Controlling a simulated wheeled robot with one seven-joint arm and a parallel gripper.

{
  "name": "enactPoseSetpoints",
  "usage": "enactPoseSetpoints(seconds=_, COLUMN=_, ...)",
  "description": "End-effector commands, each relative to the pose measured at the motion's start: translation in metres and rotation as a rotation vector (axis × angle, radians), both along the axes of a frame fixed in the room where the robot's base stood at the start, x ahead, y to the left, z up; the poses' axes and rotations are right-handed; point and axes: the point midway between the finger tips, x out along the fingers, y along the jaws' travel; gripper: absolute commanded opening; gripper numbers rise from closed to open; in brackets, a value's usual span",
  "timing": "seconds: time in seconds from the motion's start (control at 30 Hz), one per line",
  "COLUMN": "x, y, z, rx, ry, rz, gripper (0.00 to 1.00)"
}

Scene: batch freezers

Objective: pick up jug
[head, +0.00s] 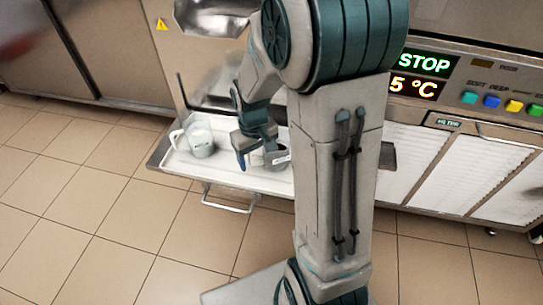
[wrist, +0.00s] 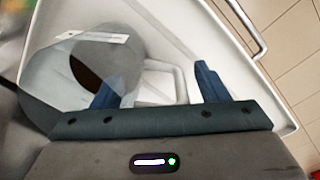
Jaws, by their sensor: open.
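A grey, partly see-through jug (wrist: 125,50) with a white label and a dark opening lies at the left of the wrist view. In the head view the jug (head: 280,157) shows in part beside my gripper, the rest hidden by my arm. Its pale handle loop (wrist: 181,82) extends between my fingers in the wrist view. My gripper (wrist: 156,78) is open, one blue finger overlapping the jug's body side, the other beyond the handle. I cannot tell whether they touch it. In the head view my gripper (head: 256,158) is low over the tray.
A second, whitish jug (head: 201,142) stands on the white tray (head: 163,160), left of my gripper. The tray's raised rim and a metal bar handle (head: 228,207) face the tiled floor. The freezer front with its lit control panel (head: 420,75) rises behind. The floor at left is clear.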

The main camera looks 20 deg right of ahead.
Motion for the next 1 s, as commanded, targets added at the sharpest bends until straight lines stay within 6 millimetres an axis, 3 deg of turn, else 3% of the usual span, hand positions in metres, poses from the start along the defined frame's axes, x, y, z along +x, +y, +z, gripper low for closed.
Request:
enactPoseSetpoints(seconds=0.2, x=0.0001, y=-0.0003, z=-0.0004, rx=0.000, ry=0.000, rz=-0.001, gripper=0.65)
enactPoseSetpoints(seconds=0.4, x=0.0003, y=-0.0003, z=-0.0002, rx=0.000, ry=-0.001, rz=0.000, gripper=0.09)
enactPoseSetpoints(seconds=1.0, x=0.0008, y=-0.0002, z=0.0061, rx=0.000, ry=-0.003, rz=0.000, gripper=0.07)
